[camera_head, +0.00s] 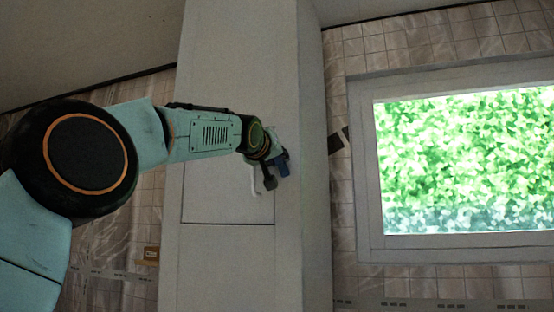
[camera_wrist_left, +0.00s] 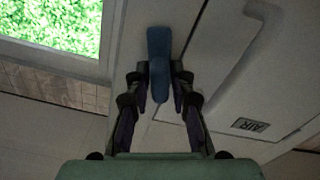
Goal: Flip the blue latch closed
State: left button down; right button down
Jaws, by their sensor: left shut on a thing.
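The blue latch (camera_head: 283,163) is on the edge of the pale panel door, at the right side of the column in the head view. In the left wrist view the blue latch (camera_wrist_left: 159,50) stands upright between the fingers. My left gripper (camera_head: 271,180) reaches it from the left, and its fingers (camera_wrist_left: 160,84) are shut on the latch. The panel door (camera_head: 225,205) lies flat in the column face, with a thin seam around it. My right gripper is not in view.
A pale handle (camera_head: 255,183) sits on the door beside the gripper, and it shows large in the left wrist view (camera_wrist_left: 240,62). A window (camera_head: 465,165) with green foliage is on the right wall.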

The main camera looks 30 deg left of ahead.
aim_at(273, 172)
pick_arm(q)
jog(key=shift+f, duration=0.15)
jog(key=n, duration=0.1)
jog(key=n+b, duration=0.1)
jog(key=a+n, duration=0.1)
jog(key=shift+s+f+b, duration=0.1)
jog(key=shift+f+b, duration=0.15)
jog(key=shift+b, duration=0.15)
jog(key=n+b, duration=0.1)
jog(key=n, duration=0.1)
jog(key=f+n+b, duration=0.1)
jog(key=n, duration=0.2)
jog(key=a+f+n+b, duration=0.1)
jog(key=n, duration=0.2)
jog(key=shift+s+a, duration=0.1)
jog(key=shift+s, duration=0.05)
jog(key=shift+f+n+b, duration=0.3)
jog(key=shift+n+b, duration=0.1)
jog(key=shift+n, duration=0.35)
jog(key=shift+f+n+b, duration=0.25)
jog(key=shift+n+b, duration=0.15)
jog(key=shift+n, duration=0.35)
jog(key=shift+f, duration=0.1)
jog(key=c, duration=1.5)
grip_release()
jog(key=shift+o, duration=1.1)
jog(key=shift+s+a+r, duration=0.1)
jog(key=shift+s+r, duration=0.2)
jog(key=shift+s, duration=0.05)
